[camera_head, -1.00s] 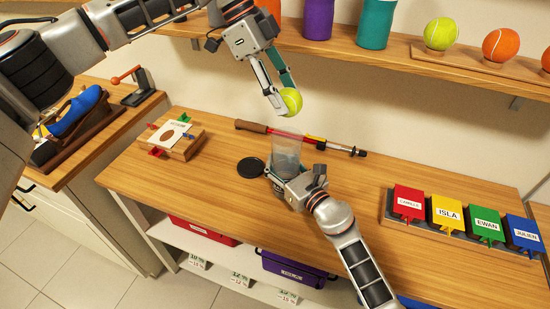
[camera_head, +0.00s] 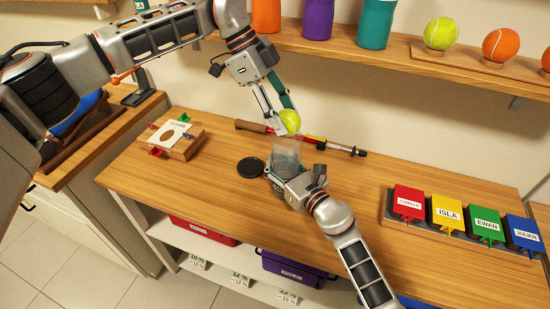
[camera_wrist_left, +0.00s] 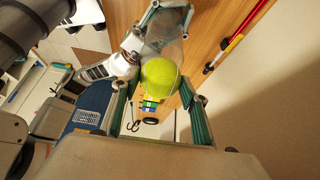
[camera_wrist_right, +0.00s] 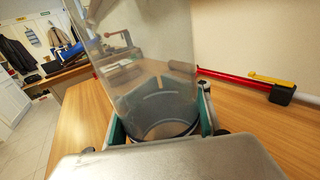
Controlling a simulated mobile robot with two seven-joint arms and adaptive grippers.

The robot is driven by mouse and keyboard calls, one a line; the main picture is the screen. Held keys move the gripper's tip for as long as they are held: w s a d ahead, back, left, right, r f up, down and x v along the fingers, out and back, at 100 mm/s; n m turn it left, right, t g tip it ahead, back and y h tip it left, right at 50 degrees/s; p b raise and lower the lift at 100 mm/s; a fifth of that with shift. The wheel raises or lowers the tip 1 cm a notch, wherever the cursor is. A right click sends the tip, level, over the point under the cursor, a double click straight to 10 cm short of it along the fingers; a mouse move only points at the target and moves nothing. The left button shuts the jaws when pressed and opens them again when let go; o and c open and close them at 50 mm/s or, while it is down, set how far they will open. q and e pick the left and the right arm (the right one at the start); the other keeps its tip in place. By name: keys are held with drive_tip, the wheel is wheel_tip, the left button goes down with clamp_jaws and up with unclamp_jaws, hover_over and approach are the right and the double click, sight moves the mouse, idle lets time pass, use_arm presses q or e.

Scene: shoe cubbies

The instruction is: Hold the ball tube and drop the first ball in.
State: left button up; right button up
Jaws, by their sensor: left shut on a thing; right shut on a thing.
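A yellow-green tennis ball (camera_head: 288,122) is held in my left gripper (camera_head: 285,118), just above the mouth of the clear tube. In the left wrist view the ball (camera_wrist_left: 161,80) sits between the fingers, with the tube (camera_wrist_left: 166,30) beyond it. The clear ball tube (camera_head: 286,152) stands upright on the bench; I cannot tell whether the ball touches its rim. My right gripper (camera_head: 287,180) is shut around the tube's lower part. The right wrist view shows the tube (camera_wrist_right: 150,75) between the fingers (camera_wrist_right: 160,125), with no ball visible inside.
A black round lid (camera_head: 250,167) lies left of the tube on the bench (camera_head: 200,200). A red-and-brown pole (camera_head: 300,136) lies behind it. Coloured name-tagged blocks (camera_head: 447,211) stand right. A shelf (camera_head: 400,52) above holds balls and coloured tubs.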

drive_tip(key=shift+f, duration=0.1)
use_arm(q)
drive_tip(key=o, duration=1.2)
drive_tip(key=shift+c, duration=0.2)
drive_tip(key=v, duration=1.2)
use_arm(e)
drive_tip(key=o, duration=1.6)
use_arm(q)
drive_tip(key=shift+d, duration=0.1)
